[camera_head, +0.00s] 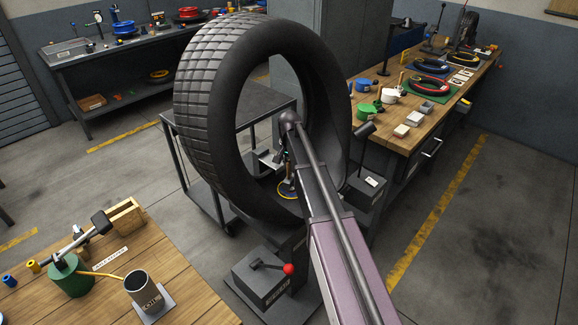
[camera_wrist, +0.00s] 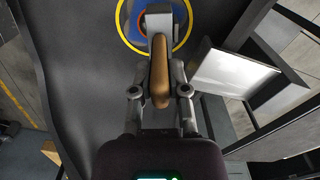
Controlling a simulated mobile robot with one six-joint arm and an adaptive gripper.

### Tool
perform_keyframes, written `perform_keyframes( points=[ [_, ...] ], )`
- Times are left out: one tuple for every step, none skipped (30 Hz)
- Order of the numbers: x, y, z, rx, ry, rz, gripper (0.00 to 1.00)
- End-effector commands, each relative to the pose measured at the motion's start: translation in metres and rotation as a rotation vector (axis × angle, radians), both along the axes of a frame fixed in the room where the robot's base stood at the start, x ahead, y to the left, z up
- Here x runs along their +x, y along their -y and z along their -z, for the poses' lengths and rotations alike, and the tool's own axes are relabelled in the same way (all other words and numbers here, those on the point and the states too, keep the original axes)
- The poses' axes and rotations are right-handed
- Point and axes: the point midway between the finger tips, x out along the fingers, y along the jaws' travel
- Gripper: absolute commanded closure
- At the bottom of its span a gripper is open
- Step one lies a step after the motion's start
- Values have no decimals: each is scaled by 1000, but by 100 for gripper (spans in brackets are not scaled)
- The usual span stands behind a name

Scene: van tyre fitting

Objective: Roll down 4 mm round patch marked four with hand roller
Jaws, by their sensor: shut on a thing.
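A large black tyre (camera_head: 215,110) stands upright on a stand, and my arm reaches into its opening. A round patch with a yellow rim and blue face (camera_wrist: 128,22) lies on the tyre's dark inner surface; it also shows low inside the tyre in the head view (camera_head: 288,195). No marking on it is readable. My gripper (camera_wrist: 161,78) is shut on the wooden handle of the hand roller (camera_wrist: 160,85). The roller's grey head overlaps the patch in the wrist view and hides its middle. Whether the roller touches the patch cannot be told.
A dark stand with a red-knobbed lever (camera_head: 288,269) is below the tyre. A grey cart (camera_head: 262,100) is behind it.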

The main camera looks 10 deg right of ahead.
Motion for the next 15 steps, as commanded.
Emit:
perform_keyframes(
  points=[
    [0, 1, 1, 0, 0, 1, 100],
    [0, 1, 2, 0, 0, 1, 100],
    [0, 1, 2, 0, 0, 1, 100],
    [0, 1, 3, 0, 0, 1, 100],
    [0, 1, 3, 0, 0, 1, 100],
    [0, 1, 4, 0, 0, 1, 100],
    [0, 1, 4, 0, 0, 1, 100],
    [0, 1, 5, 0, 0, 1, 100],
    [0, 1, 5, 0, 0, 1, 100],
    [0, 1, 6, 0, 0, 1, 100],
    [0, 1, 6, 0, 0, 1, 100],
    [0, 1, 7, 0, 0, 1, 100],
    [0, 1, 7, 0, 0, 1, 100],
    [0, 1, 8, 0, 0, 1, 100],
    [0, 1, 8, 0, 0, 1, 100]
  ],
)
